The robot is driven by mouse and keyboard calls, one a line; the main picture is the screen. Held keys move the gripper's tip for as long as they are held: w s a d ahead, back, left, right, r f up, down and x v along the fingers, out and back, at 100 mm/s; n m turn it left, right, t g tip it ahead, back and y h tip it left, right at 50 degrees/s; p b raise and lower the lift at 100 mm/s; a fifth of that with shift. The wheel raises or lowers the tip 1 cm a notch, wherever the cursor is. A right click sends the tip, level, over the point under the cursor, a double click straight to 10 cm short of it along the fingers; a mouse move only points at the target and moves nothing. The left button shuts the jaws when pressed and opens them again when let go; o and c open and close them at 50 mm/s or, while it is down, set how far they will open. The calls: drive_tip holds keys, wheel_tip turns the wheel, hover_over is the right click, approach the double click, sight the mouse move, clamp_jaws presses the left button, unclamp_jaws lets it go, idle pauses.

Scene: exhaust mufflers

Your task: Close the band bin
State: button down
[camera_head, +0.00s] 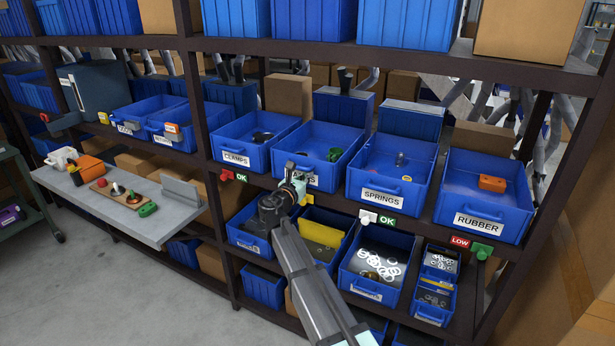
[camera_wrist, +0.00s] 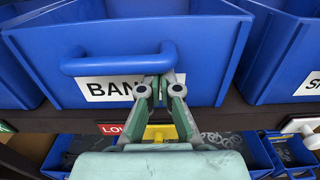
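The band bin (camera_head: 339,142) is a blue open-topped bin on the middle shelf, between the clamps and springs bins. A green item and a dark item lie inside it. Its front looks roughly in line with its neighbours; I cannot tell exactly how far it sticks out. In the wrist view its front (camera_wrist: 210,60) fills the middle, with a blue handle (camera_wrist: 115,65) over a white label reading "BAN". My gripper (camera_head: 297,180) is at the bin's front. In the wrist view my gripper (camera_wrist: 160,82) has its fingertips together by the handle's right end, hiding part of the label. Contact is unclear.
The clamps bin (camera_head: 237,155), springs bin (camera_head: 385,190) and rubber bin (camera_head: 482,221) share the dark shelf. A red LOW tag (camera_wrist: 110,129) hangs below the band bin. Lower bins hold rings and a yellow item (camera_head: 322,233). A grey table (camera_head: 170,218) stands left.

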drive_tip(key=s+a+f+m+g+b, duration=0.1)
drive_tip(key=s+a+f+m, duration=0.15)
drive_tip(key=s, duration=0.45)
drive_tip(key=s+a+f+m+g+b, duration=0.1)
drive_tip(key=s+a+m+b, duration=0.15)
drive_tip(key=s, duration=0.45)
drive_tip(key=s+d+f+m+g+y, duration=0.1)
drive_tip(key=s+d+f+m+g, duration=0.3)
drive_tip(key=f, duration=0.8)
drive_tip(key=s+d+f+m+g, duration=0.3)
drive_tip(key=s+d+f+m, duration=0.35)
drive_tip(key=f, duration=0.45)
drive_tip(key=s+d+f+m+g+y, duration=0.1)
drive_tip(key=s+d+f+m+g, duration=0.3)
drive_tip(key=f, duration=0.8)
drive_tip(key=s+d+f+m+g+y, duration=0.1)
drive_tip(key=s+d+f+m+g, duration=0.2)
drive_tip(key=s, duration=1)
drive_tip(key=s+d+f+m+g+y, duration=0.2)
drive_tip(key=s+d+f+m+g, duration=0.2)
drive_tip(key=s+d+f, duration=0.4)
drive_tip(key=s+d+f+m+g+y, duration=0.1)
drive_tip(key=s+d+f+m+g, duration=0.2)
drive_tip(key=s, duration=1.5)
wheel_tip(320, 180, down, 6)
drive_tip(key=shift+s+d+r+m+y+p, duration=0.1)
drive_tip(key=shift+s+d+m+y+p, duration=0.3)
drive_tip(key=shift+d+m, duration=0.75)
